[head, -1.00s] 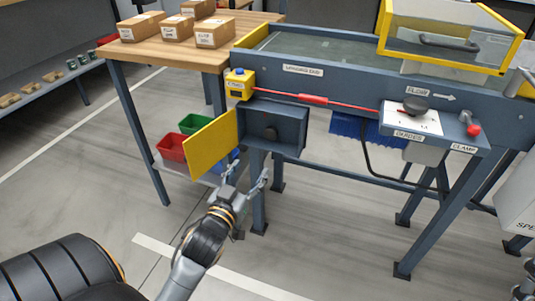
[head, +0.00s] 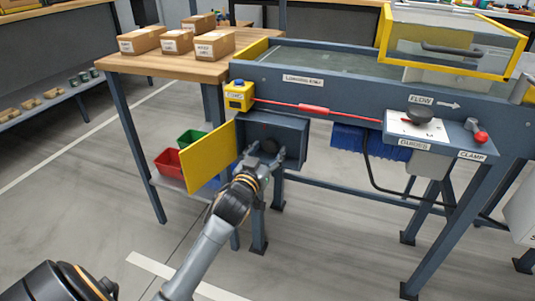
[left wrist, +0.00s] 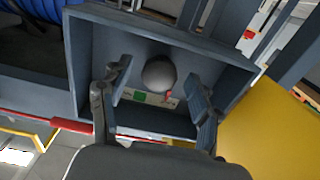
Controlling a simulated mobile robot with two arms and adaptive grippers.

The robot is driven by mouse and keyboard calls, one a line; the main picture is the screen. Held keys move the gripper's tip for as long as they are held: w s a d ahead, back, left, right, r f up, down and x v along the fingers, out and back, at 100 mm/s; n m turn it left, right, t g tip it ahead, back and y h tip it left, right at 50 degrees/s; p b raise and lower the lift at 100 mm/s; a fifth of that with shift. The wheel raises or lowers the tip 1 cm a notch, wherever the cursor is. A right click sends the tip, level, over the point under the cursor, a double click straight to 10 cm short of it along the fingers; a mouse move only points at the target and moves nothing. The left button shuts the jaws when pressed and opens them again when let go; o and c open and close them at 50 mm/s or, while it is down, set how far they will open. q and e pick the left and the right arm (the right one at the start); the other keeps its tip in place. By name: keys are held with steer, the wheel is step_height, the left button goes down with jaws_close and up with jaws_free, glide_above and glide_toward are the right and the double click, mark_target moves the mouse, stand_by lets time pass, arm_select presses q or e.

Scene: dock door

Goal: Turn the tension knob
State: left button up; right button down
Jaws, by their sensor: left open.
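A round dark knob (head: 269,145) sits inside an open grey box (head: 291,121) under the conveyor's left end; I take it for the tension knob. The left wrist view shows the knob (left wrist: 159,73) on the box's back wall, with a red pointer (left wrist: 168,96) and a green-marked scale (left wrist: 140,97) beside it. My left gripper (head: 263,163) is open at the box's mouth. Its fingers stand on either side of the knob in the wrist view; contact is not visible. My right gripper is out of view.
The box's yellow door (head: 210,156) stands open at the left. A red cord (head: 345,112) runs above the box from a yellow switch (head: 238,95). Another black knob (head: 420,113) is on the white panel. Red (head: 168,162) and green bins sit at the left.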

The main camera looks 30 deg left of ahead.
arm_select(q)
steer(key=shift+c, duration=0.3)
steer(key=c, duration=1.1)
